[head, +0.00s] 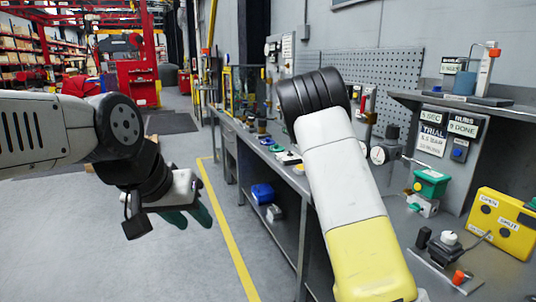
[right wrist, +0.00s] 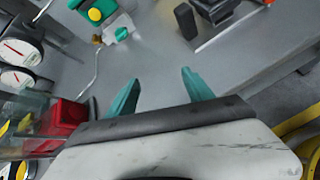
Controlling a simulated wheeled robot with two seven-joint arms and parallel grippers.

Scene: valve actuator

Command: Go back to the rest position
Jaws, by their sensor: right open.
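My left gripper (head: 192,217) hangs over the grey floor at the left of the workbench, its teal fingertips apart and nothing seen between them. My right arm reaches over the bench in the head view, and its gripper is hidden there. In the right wrist view my right gripper (right wrist: 160,85) is open and empty, with the grey bench top beyond its fingers. A green valve actuator (head: 431,181) with a yellow knob stands on the bench, right of my right arm. It also shows at the top of the right wrist view (right wrist: 97,16).
A yellow control box (head: 503,222) and a small black fixture with a red-orange knob (head: 458,277) sit at the bench's right. Gauges (right wrist: 20,52) show at the wrist view's left. A blue bin (head: 262,193) is on the lower shelf.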

